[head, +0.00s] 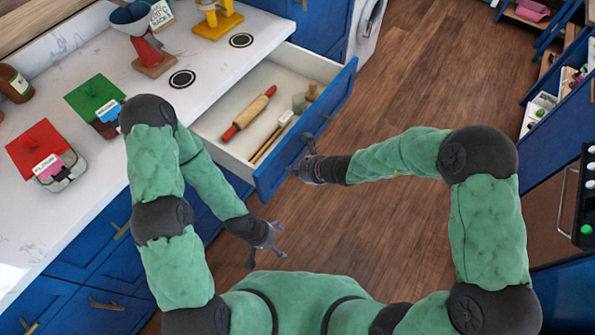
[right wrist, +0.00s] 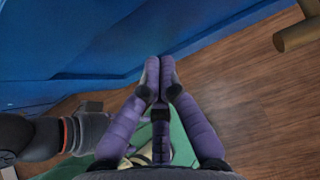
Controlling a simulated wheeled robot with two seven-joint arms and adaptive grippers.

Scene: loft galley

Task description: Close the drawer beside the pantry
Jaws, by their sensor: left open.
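The blue-fronted drawer (head: 335,101) is pulled out from under the white counter, at the centre of the head view. A rolling pin (head: 249,112) and other utensils lie inside it. My right gripper (head: 306,156) is at the outer side of the drawer front. In the right wrist view its two purple fingers (right wrist: 160,65) are together with nothing visible between them, close to a blue panel (right wrist: 100,35). I cannot tell whether they touch it. My left gripper (head: 278,238) is open and empty, below the drawer's near corner. No pantry can be made out for certain.
Wooden floor (head: 430,80) is clear right of the drawer. An oven (head: 577,200) stands at the right edge.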

